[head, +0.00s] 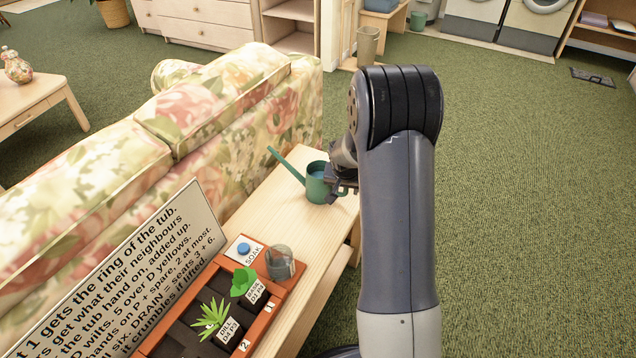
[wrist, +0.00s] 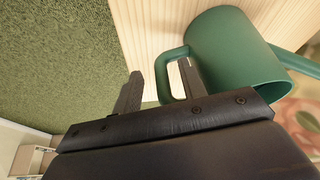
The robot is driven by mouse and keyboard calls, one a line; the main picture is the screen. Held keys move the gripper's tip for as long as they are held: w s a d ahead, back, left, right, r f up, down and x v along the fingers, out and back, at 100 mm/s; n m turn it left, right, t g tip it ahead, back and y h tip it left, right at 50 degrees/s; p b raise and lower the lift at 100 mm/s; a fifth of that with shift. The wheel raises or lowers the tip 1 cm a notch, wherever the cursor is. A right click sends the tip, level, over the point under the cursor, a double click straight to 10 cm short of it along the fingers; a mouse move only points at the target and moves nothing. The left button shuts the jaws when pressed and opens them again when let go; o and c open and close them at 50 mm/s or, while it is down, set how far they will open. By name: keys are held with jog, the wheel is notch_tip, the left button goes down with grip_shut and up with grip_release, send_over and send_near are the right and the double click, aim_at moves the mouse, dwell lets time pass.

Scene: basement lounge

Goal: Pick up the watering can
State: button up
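The green watering can (head: 316,184) stands upright on a narrow wooden table (head: 285,190) behind the sofa, its long spout pointing to the upper left. In the wrist view the can's body (wrist: 232,50) fills the upper right, with its loop handle (wrist: 163,80) facing me. My gripper (head: 346,184) is at the can's handle side, partly hidden by my arm. In the wrist view my gripper (wrist: 159,70) is open, one finger at the handle's opening and the other outside it. A gap shows between the outer finger and the handle.
A planter box (head: 262,325) with small labelled plants, a clear glass (head: 280,263), a blue button (head: 243,248) and a large text sign (head: 120,275) stand nearer on the table. The floral sofa (head: 215,110) runs along its left side. Green carpet (head: 530,200) on the right is clear.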

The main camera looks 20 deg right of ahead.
jog(key=shift+x, duration=0.8)
jog(key=shift+c, duration=0.2)
grip_shut()
jog(key=shift+r, duration=0.1)
